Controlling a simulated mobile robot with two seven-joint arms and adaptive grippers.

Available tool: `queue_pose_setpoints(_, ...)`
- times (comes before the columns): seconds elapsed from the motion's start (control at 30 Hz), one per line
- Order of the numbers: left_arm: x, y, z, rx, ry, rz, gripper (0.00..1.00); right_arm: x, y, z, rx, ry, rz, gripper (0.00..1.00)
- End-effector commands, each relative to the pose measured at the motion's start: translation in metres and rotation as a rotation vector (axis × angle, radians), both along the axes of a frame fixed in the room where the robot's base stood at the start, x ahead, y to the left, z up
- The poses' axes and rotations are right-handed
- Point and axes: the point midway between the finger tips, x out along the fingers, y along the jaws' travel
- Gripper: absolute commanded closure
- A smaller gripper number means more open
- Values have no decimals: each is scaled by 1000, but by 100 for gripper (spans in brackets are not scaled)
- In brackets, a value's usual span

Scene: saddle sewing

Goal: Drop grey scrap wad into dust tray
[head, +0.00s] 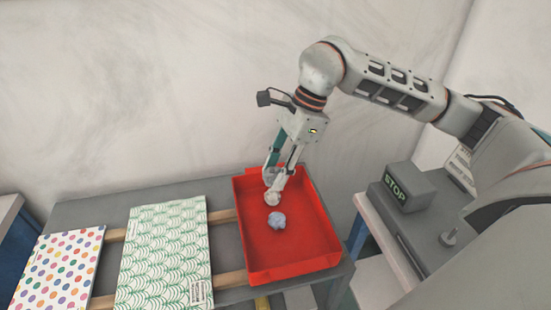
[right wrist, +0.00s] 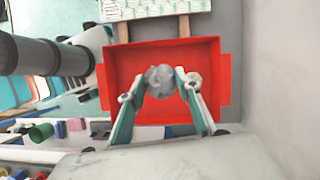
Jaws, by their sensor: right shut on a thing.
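The grey scrap wad (head: 276,220) is a small crumpled lump within the outline of the red dust tray (head: 258,273). My right gripper (head: 270,186) points down over the tray. In the right wrist view, the wad (right wrist: 160,80) is between the fingertips of the right gripper (right wrist: 160,84), which is shut on it. The tray's red rim (right wrist: 107,65) surrounds the wad there. I cannot tell the gap between the wad and the tray floor. My left gripper is not in view.
A green-patterned panel (head: 165,255) and a dotted panel (head: 58,270) lie left of the tray, with wooden strips (head: 223,216) beside them. A grey STOP box (head: 402,187) stands on a bench at the right. A wall rises behind the table.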

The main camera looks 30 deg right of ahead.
Motion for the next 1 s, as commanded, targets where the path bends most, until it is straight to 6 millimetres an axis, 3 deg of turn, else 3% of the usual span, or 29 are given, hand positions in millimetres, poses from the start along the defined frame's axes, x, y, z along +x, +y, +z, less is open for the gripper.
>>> queue_pose_setpoints(0.27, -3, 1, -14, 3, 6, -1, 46, 0, 0, -16, 0, 2, 1, 74)
queue_pose_setpoints(0.63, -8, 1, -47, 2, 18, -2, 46, -1, 0, -56, 0, 3, 1, 74)
queue_pose_setpoints(1.0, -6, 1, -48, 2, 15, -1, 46, 0, 0, -60, 0, 0, 1, 74)
